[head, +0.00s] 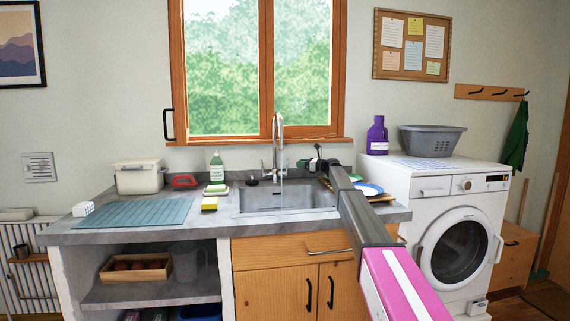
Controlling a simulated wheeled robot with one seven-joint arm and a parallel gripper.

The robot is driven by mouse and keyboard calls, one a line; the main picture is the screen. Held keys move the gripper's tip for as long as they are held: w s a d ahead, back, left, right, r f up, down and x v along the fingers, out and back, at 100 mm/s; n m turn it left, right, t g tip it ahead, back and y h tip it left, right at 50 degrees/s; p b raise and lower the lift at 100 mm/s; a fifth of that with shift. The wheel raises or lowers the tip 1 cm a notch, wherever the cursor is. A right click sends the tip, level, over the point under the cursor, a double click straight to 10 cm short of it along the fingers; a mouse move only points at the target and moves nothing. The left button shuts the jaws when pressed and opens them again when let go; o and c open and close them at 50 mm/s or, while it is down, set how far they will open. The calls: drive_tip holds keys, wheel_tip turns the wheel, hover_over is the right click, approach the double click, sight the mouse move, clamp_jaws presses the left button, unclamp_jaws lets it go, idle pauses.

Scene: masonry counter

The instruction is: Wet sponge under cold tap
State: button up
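A yellow sponge with a dark top (209,203) lies on the counter just left of the sink. The grey sink (290,209) is set into the counter under the window. A tall curved metal tap (279,130) rises behind it, with levers low at its base. A thin pale line runs below the spout; I cannot tell whether it is water. My arm reaches in from the lower right, and my gripper (312,163) is above the back right of the sink, right of the tap and apart from the sponge. Its fingers are too small to read.
A green soap bottle (217,168) and a small dish with a green-and-white item (216,189) stand behind the sponge. A blue ribbed mat (137,212) lies left. Plates (368,188) stand right of the sink, partly behind my arm. A washing machine (407,190) borders the counter.

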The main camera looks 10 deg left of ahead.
drive_tip(key=x, duration=1)
drive_tip(key=shift+w+a, duration=0.1)
clamp_jaws()
